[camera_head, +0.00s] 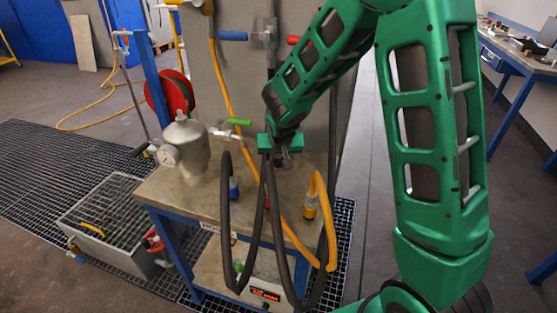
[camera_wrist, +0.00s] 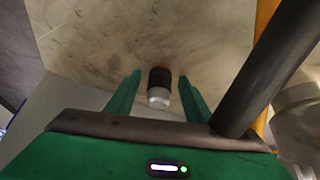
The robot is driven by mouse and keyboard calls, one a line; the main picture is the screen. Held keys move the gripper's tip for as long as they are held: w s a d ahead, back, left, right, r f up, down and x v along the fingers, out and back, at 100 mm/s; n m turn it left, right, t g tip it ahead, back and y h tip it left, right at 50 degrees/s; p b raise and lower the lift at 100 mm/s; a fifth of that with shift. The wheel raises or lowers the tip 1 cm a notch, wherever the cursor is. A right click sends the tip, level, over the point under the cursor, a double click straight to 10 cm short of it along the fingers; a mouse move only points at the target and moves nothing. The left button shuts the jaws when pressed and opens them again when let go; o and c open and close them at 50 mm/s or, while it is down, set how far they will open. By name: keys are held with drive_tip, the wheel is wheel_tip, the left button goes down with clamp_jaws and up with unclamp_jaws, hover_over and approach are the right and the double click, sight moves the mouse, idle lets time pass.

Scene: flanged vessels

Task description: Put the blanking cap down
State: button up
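My gripper (camera_head: 284,162) is above the bench top in the head view, pointing down. In the wrist view its two green fingers (camera_wrist: 159,90) stand apart, with a visible gap on either side of a small dark cylinder (camera_wrist: 159,80). This cylinder has a silver end and an orange-red ring. I cannot tell whether it is the blanking cap or a fitting on the bench. A small red fitting (camera_head: 267,203) shows below the gripper in the head view, partly hidden by dark hoses. No other piece is clearly a blanking cap.
The bench (camera_head: 185,190) carries a metal vessel (camera_head: 188,146) with a gauge at left. Blue (camera_head: 234,187) and yellow (camera_head: 311,207) fittings stand near the hoses. Dark hoses (camera_head: 277,240) and a yellow hose hang over the front edge, close to my gripper. A grated tank (camera_head: 105,215) stands left.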

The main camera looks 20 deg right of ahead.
drive_tip(key=v, duration=1.2)
drive_tip(key=s+d+r+m+g, duration=0.2)
drive_tip(key=s+d+r+g, duration=0.1)
drive_tip(key=s+d, duration=1.35)
drive_tip(key=s+d+m+g+y, duration=0.1)
drive_tip(key=s+d+g, duration=0.1)
drive_tip(key=s, duration=1.5)
drive_tip(key=shift+s+d+m+g+y, duration=0.2)
drive_tip(key=shift+d+m+g+y, duration=0.15)
drive_tip(key=shift+d, duration=0.2)
drive_tip(key=shift+w+f, duration=0.2)
drive_tip(key=shift+w, duration=0.55)
